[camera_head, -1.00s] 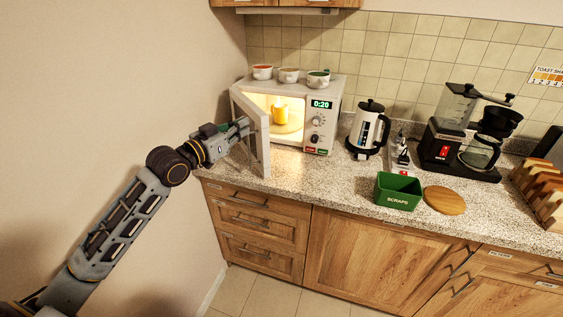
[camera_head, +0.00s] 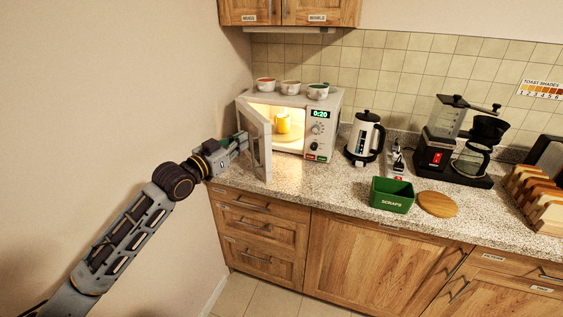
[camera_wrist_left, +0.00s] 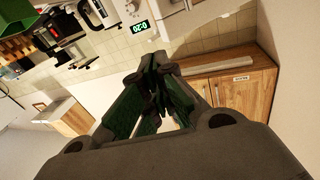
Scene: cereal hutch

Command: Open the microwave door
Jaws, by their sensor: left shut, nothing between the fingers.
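The white microwave (camera_head: 322,126) stands on the counter at the back left, its display reading 0:20. Its door (camera_head: 256,142) stands open, swung out toward the left front. The lit cavity shows a yellow mug (camera_head: 283,123) inside. My left gripper (camera_head: 244,140) is shut and empty at the outer, left side of the door. Whether it touches the door is unclear. In the left wrist view, its closed green-padded fingers (camera_wrist_left: 155,75) fill the middle, with the microwave display (camera_wrist_left: 141,27) upside down beyond. My right gripper is not in view.
Several bowls (camera_head: 290,87) sit on top of the microwave. A kettle (camera_head: 364,138), a green scraps bin (camera_head: 392,195), a round wooden board (camera_head: 437,204) and a coffee maker (camera_head: 455,140) stand to the right. The left wall (camera_head: 120,90) is close to my arm.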

